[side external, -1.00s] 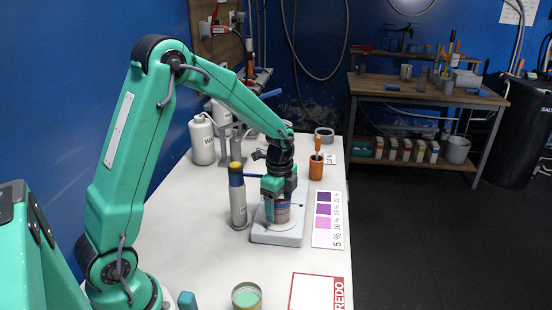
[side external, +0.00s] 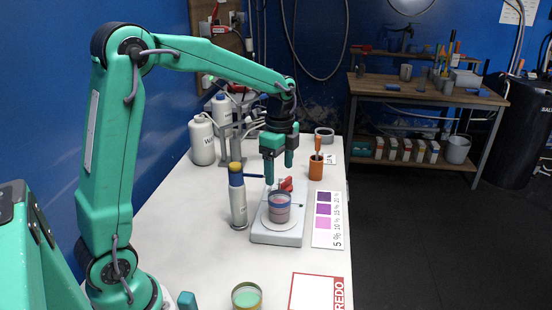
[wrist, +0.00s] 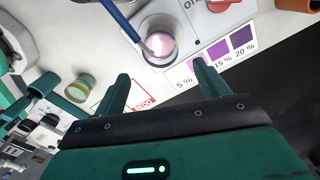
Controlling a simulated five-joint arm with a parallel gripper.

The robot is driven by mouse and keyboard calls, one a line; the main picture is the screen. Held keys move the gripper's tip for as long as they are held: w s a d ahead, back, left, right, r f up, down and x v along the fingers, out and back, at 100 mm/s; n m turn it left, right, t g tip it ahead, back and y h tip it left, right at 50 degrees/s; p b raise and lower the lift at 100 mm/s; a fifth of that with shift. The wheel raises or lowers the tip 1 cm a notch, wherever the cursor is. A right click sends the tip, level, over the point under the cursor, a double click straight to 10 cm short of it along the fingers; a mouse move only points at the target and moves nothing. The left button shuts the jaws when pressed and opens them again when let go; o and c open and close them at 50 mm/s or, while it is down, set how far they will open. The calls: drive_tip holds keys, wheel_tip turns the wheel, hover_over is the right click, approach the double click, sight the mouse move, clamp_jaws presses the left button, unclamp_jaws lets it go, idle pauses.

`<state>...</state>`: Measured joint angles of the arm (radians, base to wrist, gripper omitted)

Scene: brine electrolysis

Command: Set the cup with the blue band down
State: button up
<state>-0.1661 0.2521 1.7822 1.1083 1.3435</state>
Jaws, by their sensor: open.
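The cup with the blue band (side external: 279,206) stands upright on the round plate of a white stirrer-like base (side external: 276,238). It holds something pinkish, and it also shows in the wrist view (wrist: 160,46). My gripper (side external: 278,172) is open and empty, above and behind the cup, apart from it. In the wrist view my two fingers (wrist: 158,88) are spread, with the cup beyond them.
A purple colour card (side external: 327,219) lies to the right. An orange holder (side external: 316,168) stands behind. A cup with green contents (side external: 246,295) and a REDO card (side external: 318,293) are in front.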

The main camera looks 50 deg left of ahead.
drive_tip(key=shift+r, duration=0.15)
idle(0.5)
drive_tip(key=s+d+r+n+t, duration=0.2)
drive_tip(key=s+n, duration=0.4)
drive_tip(key=s, duration=0.4)
drive_tip(key=s+d+r+n+t, duration=0.3)
drive_tip(key=s+n, duration=0.4)
drive_tip(key=s, duration=0.3)
drive_tip(key=shift+d+r+t, duration=0.3)
drive_tip(key=shift+d+r, duration=0.25)
drive_tip(key=shift+d, duration=0.5)
drive_tip(key=shift+o, duration=0.3)
